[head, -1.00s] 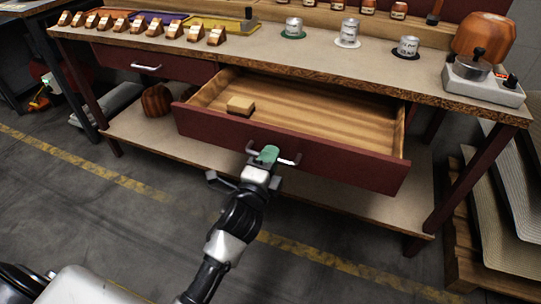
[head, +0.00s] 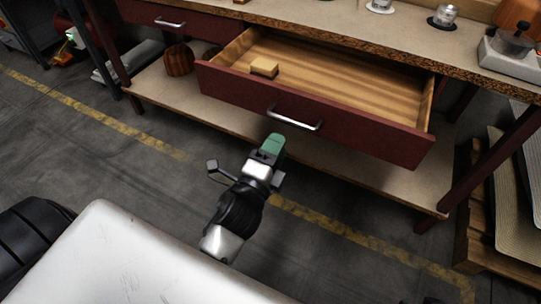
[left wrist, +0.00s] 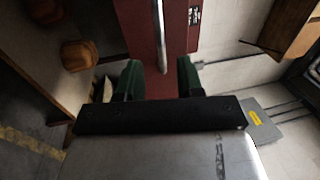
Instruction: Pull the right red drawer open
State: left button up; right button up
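The right red drawer (head: 370,138) is pulled well out from under the workbench in the head view, showing its wooden inside. Its silver bar handle (head: 295,121) is free of my gripper. My left gripper (head: 274,143) has green fingers and is just in front of and below the handle, apart from it. In the left wrist view the two fingers (left wrist: 159,78) are spread with nothing between them. The handle (left wrist: 160,25) and red drawer front (left wrist: 134,28) lie ahead of them. My right gripper is not in view.
A small light-brown block (head: 264,67) lies inside the drawer. The left red drawer (head: 150,14) is shut. A lower shelf (head: 360,172) with a brown rounded object (head: 178,58) is beneath. Stacked panels and a pallet (head: 478,235) stand at the right. The floor in front is clear.

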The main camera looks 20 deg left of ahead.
pick_arm(q)
jog(key=shift+s+f, duration=0.15)
jog(key=shift+s, duration=0.6)
jog(key=shift+s+f, duration=0.1)
jog(key=shift+s, duration=0.6)
